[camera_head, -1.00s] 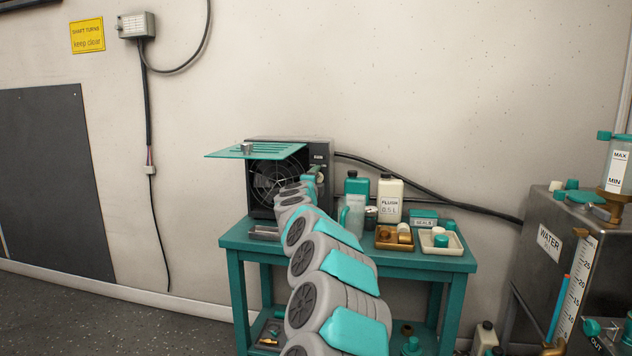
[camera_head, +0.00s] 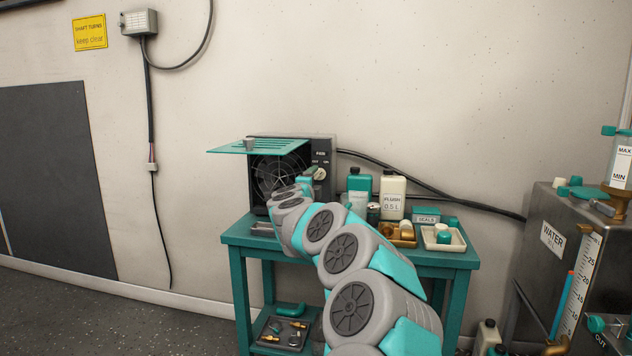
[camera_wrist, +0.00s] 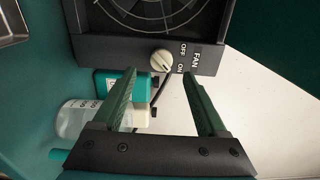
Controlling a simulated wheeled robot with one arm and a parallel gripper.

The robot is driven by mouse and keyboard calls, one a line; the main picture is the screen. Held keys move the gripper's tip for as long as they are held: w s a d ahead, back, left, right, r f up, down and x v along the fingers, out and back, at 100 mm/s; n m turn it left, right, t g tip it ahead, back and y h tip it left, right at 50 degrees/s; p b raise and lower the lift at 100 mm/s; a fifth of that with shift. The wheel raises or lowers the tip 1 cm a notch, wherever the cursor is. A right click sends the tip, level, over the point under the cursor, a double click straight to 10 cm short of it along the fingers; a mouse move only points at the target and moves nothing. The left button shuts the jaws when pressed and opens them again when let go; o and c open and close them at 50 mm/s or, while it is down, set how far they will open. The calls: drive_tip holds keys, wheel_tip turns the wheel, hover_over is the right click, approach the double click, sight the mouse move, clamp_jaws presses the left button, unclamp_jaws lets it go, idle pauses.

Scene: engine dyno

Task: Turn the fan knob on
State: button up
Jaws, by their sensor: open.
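The fan unit (camera_head: 322,150) is a dark box with a round grille, standing on the teal bench against the wall. Its pale round fan knob (camera_head: 320,173) is on the right part of the front face. In the wrist view the knob (camera_wrist: 160,60) sits beside the labels FAN, OFF and ON. Its pointer is too small to read surely. My gripper (camera_wrist: 158,76) is open and empty, its two green fingers spread to either side of the knob's line. The knob shows just beyond the fingertips, apparently untouched. In the head view my arm hides most of the gripper.
A teal slotted panel (camera_head: 258,146) juts out from the top of the fan unit. Bottles (camera_head: 392,198) stand right of the fan, with a white tray (camera_head: 457,246) farther right. A black cable (camera_head: 430,186) runs along the wall behind.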

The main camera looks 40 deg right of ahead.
drive_tip(key=shift+s+a, duration=0.5)
idle(0.3)
